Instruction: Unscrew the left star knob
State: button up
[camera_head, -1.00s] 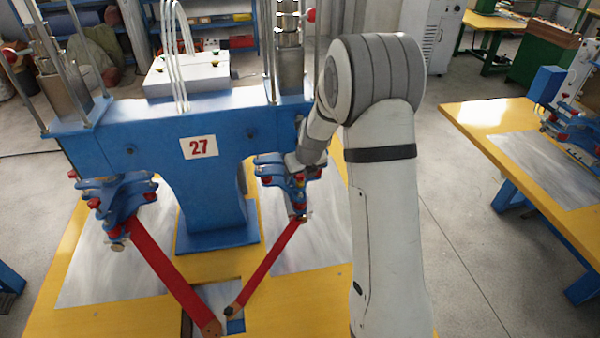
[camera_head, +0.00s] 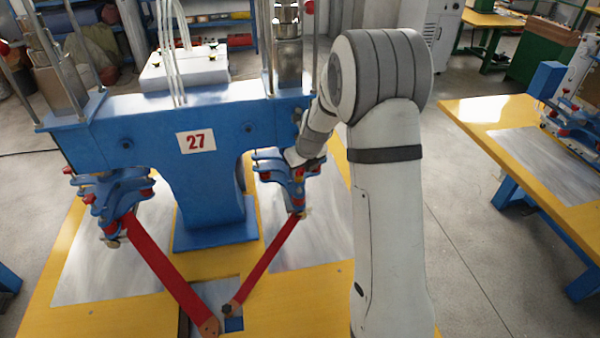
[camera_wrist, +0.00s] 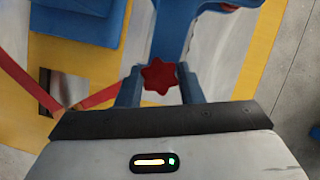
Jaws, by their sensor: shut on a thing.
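A red star knob (camera_wrist: 160,76) shows between the two dark blue fingers of my gripper (camera_wrist: 160,84) in the wrist view. The gripper is shut on it. In the head view my gripper (camera_head: 298,158) is at the blue clamp head (camera_head: 285,172) on the right side of the blue machine (camera_head: 213,165) marked 27. My wrist partly hides that clamp head, and I cannot pick out the held knob there. A similar blue clamp head (camera_head: 112,198) with small red knobs is on the machine's left side.
Two red bars (camera_head: 165,270) (camera_head: 268,262) slope from the clamp heads down to the yellow table (camera_head: 115,315). Metal rods and cylinders stand on top of the machine. Another yellow table (camera_head: 490,112) is at the right, with open floor between.

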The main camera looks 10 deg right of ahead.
jog(key=n+b, duration=0.1)
jog(key=n+y+b, duration=0.1)
jog(key=b, duration=0.1)
jog(key=shift+f+n, duration=0.25)
jog(key=shift+n, duration=0.15)
jog(key=n, duration=0.2)
jog(key=n+g+y+b, duration=0.1)
jog(key=shift+w+d+r+n, duration=0.1)
jog(key=shift+w+r+n, duration=0.05)
jog(key=shift+r+n, duration=0.15)
jog(key=n+g, duration=0.1)
jog(key=n, duration=0.1)
jog(key=n+g+y+p, duration=0.1)
jog(key=n, duration=0.2)
jog(key=shift+w+r+n, duration=0.1)
jog(key=shift+r+n, duration=0.05)
jog(key=shift+n, duration=0.15)
jog(key=shift+n+g+p, duration=0.4)
jog(key=shift+n, duration=0.2)
jog(key=shift+r+p, duration=1.75)
jog(key=shift+r, duration=0.65)
jog(key=shift+f, duration=0.1)
